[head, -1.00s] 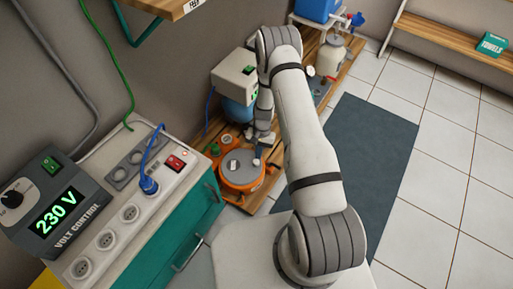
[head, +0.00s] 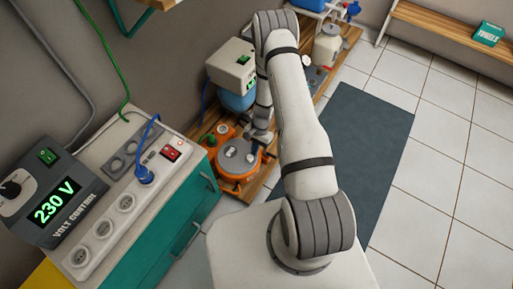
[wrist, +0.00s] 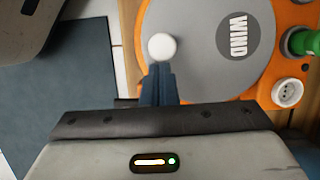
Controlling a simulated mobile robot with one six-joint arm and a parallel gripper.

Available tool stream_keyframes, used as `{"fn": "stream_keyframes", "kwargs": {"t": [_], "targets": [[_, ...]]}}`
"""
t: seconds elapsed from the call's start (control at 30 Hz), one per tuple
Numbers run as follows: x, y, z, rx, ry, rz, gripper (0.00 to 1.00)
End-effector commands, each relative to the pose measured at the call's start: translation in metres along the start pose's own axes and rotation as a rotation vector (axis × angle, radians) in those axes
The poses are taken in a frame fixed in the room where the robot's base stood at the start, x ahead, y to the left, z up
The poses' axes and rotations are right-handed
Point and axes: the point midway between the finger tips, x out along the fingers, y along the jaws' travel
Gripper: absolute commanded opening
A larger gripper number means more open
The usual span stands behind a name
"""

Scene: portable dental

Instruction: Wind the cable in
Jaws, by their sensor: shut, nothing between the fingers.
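The orange cable reel (head: 231,181) stands on the low wooden bench, with a grey disc on top. In the wrist view the grey disc (wrist: 205,65) carries the word WIND, and the orange body (wrist: 295,14) shows around it. A white round crank knob (wrist: 162,46) sits near the disc's edge. My gripper (wrist: 160,68) is shut and empty, its fingertips right at the knob's near side; whether they touch cannot be told. In the head view my gripper (head: 259,143) is over the reel's right side, partly hidden by my arm. The cable itself cannot be made out on the reel.
A socket (wrist: 287,93) and a green plug (wrist: 303,42) are on the reel's right side. A power strip (head: 110,223) with a blue plug (head: 145,174) lies on the teal cabinet. A grey-white unit (head: 232,66) stands behind the reel. A dark mat (head: 358,150) covers clear floor.

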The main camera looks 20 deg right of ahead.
Motion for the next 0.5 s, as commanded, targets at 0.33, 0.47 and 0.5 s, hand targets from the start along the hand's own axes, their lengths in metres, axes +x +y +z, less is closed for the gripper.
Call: {"fn": "stream_keyframes", "kwargs": {"t": [0.33, 0.47, 0.5], "targets": [[-0.001, 0.001, -0.002, 0.002, 0.0, -0.001, 0.0], [-0.005, 0.002, -0.009, 0.003, 0.001, -0.002, 0.0], [-0.007, 0.003, -0.014, 0.002, 0.002, -0.002, 0.0]]}}
